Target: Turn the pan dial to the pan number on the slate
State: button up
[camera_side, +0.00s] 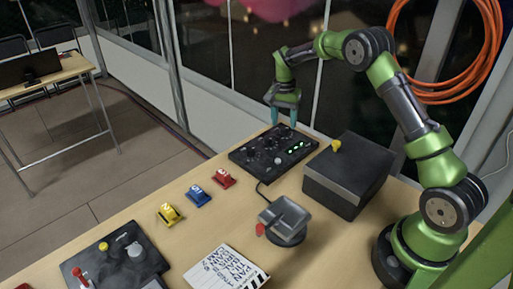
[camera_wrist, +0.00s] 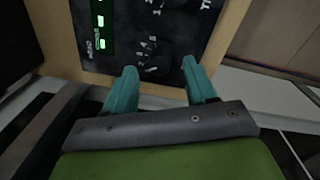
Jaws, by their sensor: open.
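A black control panel (camera_side: 255,160) with several dark dials and green lit marks lies near the far edge of the table. In the wrist view, a round black dial (camera_wrist: 152,68) ringed by small white numbers sits beyond my fingertips; its pointer is too dark to read. I cannot tell whether it is the pan dial. My gripper (camera_side: 284,121) points down over the panel's far side, open and empty. Its two teal fingers also show in the wrist view (camera_wrist: 160,68), apart. The white slate (camera_side: 228,268) lies at the front, its handwriting too small to read surely.
A dark box (camera_side: 345,182) with a yellow knob stands right of the panel. A grey tray-topped stand (camera_side: 285,217) with a red knob is in front. Yellow (camera_side: 170,213), blue (camera_side: 197,196) and red (camera_side: 223,179) numbered blocks stand left. A joystick panel (camera_side: 110,262) lies front left.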

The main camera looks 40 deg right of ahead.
jog(key=shift+f, duration=1.1)
grip_shut()
jog(key=shift+n, duration=2.9)
jog(key=shift+r, duration=0.1)
jog(key=shift+d, duration=0.1)
